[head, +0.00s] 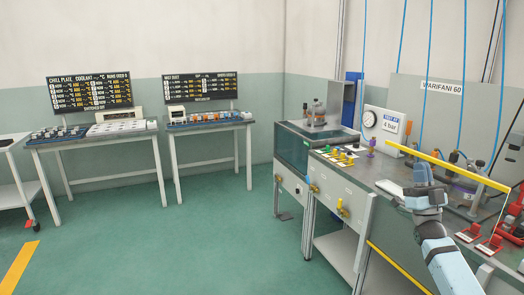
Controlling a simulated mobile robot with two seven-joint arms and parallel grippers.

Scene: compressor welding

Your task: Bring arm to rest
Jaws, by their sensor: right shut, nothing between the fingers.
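My right arm rises from the lower right over the workbench, with its light blue link in front of the bench edge. My right gripper (425,195) is above the bench top, shut and empty. Its fingertips are small and hard to separate from the bench fittings behind them. My left gripper and left arm are not in view.
Two tables (100,139) with parts and display boards (90,92) stand along the back wall. The green floor (200,240) between is clear.

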